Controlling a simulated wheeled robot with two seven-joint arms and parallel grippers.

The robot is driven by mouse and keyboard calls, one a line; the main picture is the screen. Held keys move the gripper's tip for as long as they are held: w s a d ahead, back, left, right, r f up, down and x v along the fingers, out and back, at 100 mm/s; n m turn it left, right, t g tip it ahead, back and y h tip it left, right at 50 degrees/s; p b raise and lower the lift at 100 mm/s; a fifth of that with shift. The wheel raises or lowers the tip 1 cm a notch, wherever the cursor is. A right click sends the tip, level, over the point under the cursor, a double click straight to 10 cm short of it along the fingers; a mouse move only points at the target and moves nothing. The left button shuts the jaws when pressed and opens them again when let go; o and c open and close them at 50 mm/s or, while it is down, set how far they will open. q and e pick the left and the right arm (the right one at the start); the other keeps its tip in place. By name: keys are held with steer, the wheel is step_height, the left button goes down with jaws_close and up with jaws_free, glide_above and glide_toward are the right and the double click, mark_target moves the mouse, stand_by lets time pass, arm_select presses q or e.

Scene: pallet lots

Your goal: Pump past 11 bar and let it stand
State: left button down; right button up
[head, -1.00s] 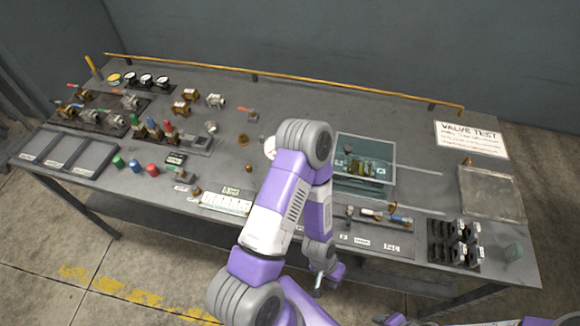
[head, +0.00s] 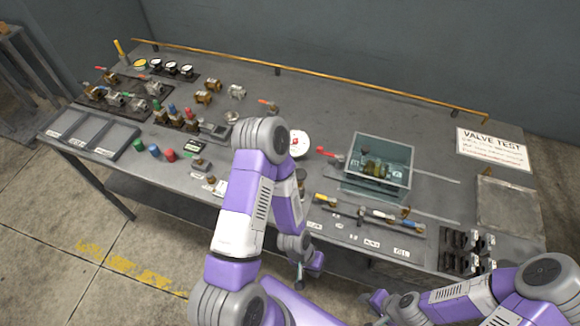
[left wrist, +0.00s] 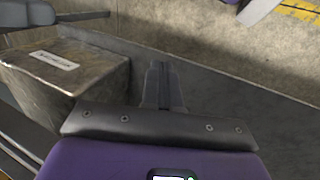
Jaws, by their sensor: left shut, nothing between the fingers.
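A white round gauge (head: 299,144) stands on the bench just right of my left arm; its reading is too small to make out. A red handle (head: 329,153) sits between it and a clear tank (head: 348,185) holding a brass valve (head: 376,169). My left gripper (head: 299,283) is shut and empty, hanging down at the bench's front edge. Its closed fingers also show in the left wrist view (left wrist: 163,82), apart from a labelled grey metal block (left wrist: 88,83). My right gripper (head: 374,302) is low at the front; its fingers are unclear. My left arm hides part of the bench middle.
Grey trays (head: 90,137), coloured caps (head: 154,151) and several valves (head: 115,97) fill the left side. A rail with yellow and blue tools (head: 365,214) lies before the tank. Black holders (head: 460,248) and a VALVE TEST sign (head: 494,148) are at right.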

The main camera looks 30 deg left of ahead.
arm_select(q)
steer(key=shift+r, duration=0.1)
steer(key=shift+m+y, duration=0.3)
steer(key=shift+m, duration=0.1)
steer(key=w+a+r+p, duration=0.1)
steer(key=w+r+p, duration=0.2)
steer(key=r, duration=0.3)
steer(key=w+a+r+p, duration=0.1)
steer(key=w+r+p, duration=0.2)
steer(key=r+p, duration=0.2)
steer(key=w+a+r+p, duration=0.1)
steer(key=w+r+p, duration=0.2)
steer(key=r+p, duration=0.2)
steer(key=shift+w+d+v, duration=0.1)
steer(key=shift+v, duration=0.75)
steer(key=shift+w+d+v, duration=0.1)
steer(key=shift+w+v, duration=0.05)
steer(key=shift+v, duration=0.7)
steer(key=w+a+r+y, duration=0.2)
steer(key=a+r, duration=0.4)
steer(key=r, duration=0.4)
steer(key=w+a+r+y, duration=0.1)
steer(key=w+a+r, duration=0.3)
steer(key=r, duration=0.6)
steer(key=shift+a+r+n+y, duration=0.2)
steer(key=shift+a+n+y, duration=0.2)
steer(key=shift+a, duration=0.6)
steer(key=shift+w, duration=0.1)
